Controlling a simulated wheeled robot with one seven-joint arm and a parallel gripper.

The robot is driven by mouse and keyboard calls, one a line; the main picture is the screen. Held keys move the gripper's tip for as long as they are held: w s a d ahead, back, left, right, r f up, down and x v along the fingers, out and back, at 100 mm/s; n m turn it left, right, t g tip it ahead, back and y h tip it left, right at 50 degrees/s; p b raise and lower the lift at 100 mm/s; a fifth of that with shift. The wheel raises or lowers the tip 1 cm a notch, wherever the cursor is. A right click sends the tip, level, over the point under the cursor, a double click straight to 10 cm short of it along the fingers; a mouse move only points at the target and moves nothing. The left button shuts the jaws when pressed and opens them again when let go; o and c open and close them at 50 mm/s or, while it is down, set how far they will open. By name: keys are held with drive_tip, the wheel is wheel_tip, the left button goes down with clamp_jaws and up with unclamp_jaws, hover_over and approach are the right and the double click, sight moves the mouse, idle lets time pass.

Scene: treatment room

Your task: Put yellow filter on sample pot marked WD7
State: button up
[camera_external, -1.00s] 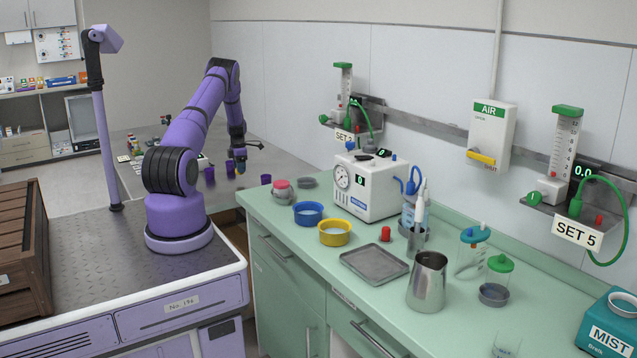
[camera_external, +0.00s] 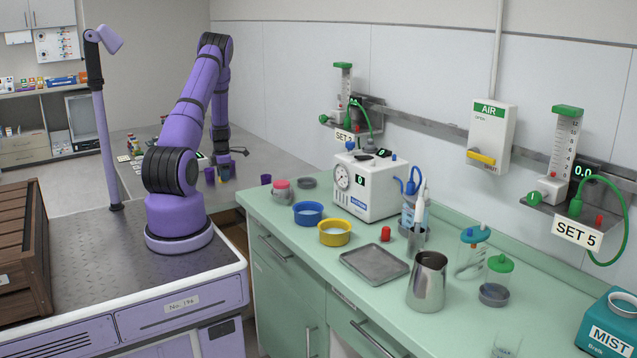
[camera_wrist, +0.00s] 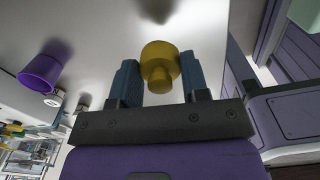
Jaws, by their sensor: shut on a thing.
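My gripper (camera_wrist: 158,80) has its two blue-grey fingers closed on a yellow knob-shaped piece (camera_wrist: 160,58), which looks like the yellow filter. It has a round wide part and a narrower stub. One purple pot (camera_external: 210,174) stands just left of the gripper and another (camera_external: 265,179) stands apart to the right. A purple pot (camera_wrist: 42,72) also shows at left in the wrist view. No WD7 marking is readable.
Several small items (camera_external: 133,147) stand at the left of the grey table (camera_external: 240,190). The green counter (camera_external: 285,228) holds a blue dish (camera_external: 308,220), a yellow dish (camera_external: 334,240), a grey tray (camera_external: 352,268) and a white pump unit (camera_external: 375,199). The table right of the gripper has bare room.

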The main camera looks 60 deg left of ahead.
drive_tip(key=w+d+r, duration=0.1)
drive_tip(key=d+r, duration=0.3)
drive_tip(key=d, duration=0.5)
drive_tip(key=d+r, duration=0.5)
drive_tip(key=d, duration=0.4)
drive_tip(key=s+d+r, duration=0.2)
drive_tip(key=s+d, duration=0.1)
drive_tip(key=d, duration=0.5)
drive_tip(key=s+d+r, duration=0.2)
drive_tip(key=d, duration=0.5)
hover_over(281, 183)
drive_tip(key=shift+w+a+f, duration=0.15)
drive_tip(key=shift+f, duration=2.35)
drive_tip(key=shift+f, duration=0.1)
drive_tip(key=o, duration=0.9)
